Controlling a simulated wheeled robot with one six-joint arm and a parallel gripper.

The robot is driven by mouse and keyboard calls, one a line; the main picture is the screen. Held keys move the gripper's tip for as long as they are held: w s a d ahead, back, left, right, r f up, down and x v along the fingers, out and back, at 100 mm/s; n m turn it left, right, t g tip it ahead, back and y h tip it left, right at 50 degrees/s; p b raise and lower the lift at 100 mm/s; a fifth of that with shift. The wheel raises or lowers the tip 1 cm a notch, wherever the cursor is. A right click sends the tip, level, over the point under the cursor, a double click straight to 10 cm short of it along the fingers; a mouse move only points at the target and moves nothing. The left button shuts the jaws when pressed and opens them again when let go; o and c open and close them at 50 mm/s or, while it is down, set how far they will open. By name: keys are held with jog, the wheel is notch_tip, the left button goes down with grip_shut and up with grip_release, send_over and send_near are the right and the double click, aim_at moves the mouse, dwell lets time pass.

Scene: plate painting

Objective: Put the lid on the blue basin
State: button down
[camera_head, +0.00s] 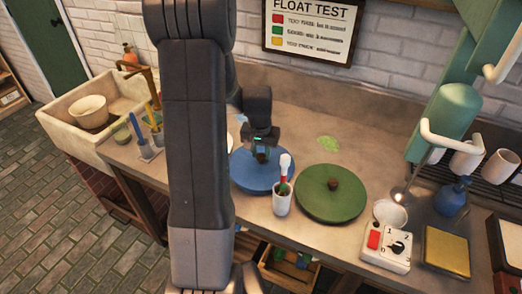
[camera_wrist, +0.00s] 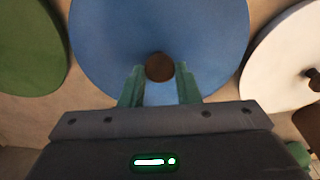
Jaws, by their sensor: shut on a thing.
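A round blue lid (camera_head: 248,176) with a dark brown knob lies flat below my gripper (camera_head: 261,153) on the counter side of the head view. The blue lid (camera_wrist: 110,40) fills the middle of the wrist view, and its knob (camera_wrist: 160,67) sits between the two green fingers of my gripper (camera_wrist: 159,75). My gripper is shut on the knob. No separate blue basin can be made out; whether one is under the lid is hidden.
A green lid (camera_head: 318,207) with a brown knob is on the right. A white cup (camera_head: 282,203) with brushes stands close in front of the blue lid. A white disc (camera_wrist: 285,60) shows in the wrist view. A control box (camera_head: 386,248) stands further right; the counter behind is mostly clear.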

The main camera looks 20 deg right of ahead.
jog(key=shift+f, duration=0.2)
dwell(0.5)
jog(key=shift+c, duration=2.2)
grip_release()
jog(key=shift+r+p, duration=2.2)
jog(key=shift+r, duration=1.35)
jog(key=shift+f, duration=0.1)
jog(key=shift+f+b, duration=2.25)
jog(key=shift+f, duration=1)
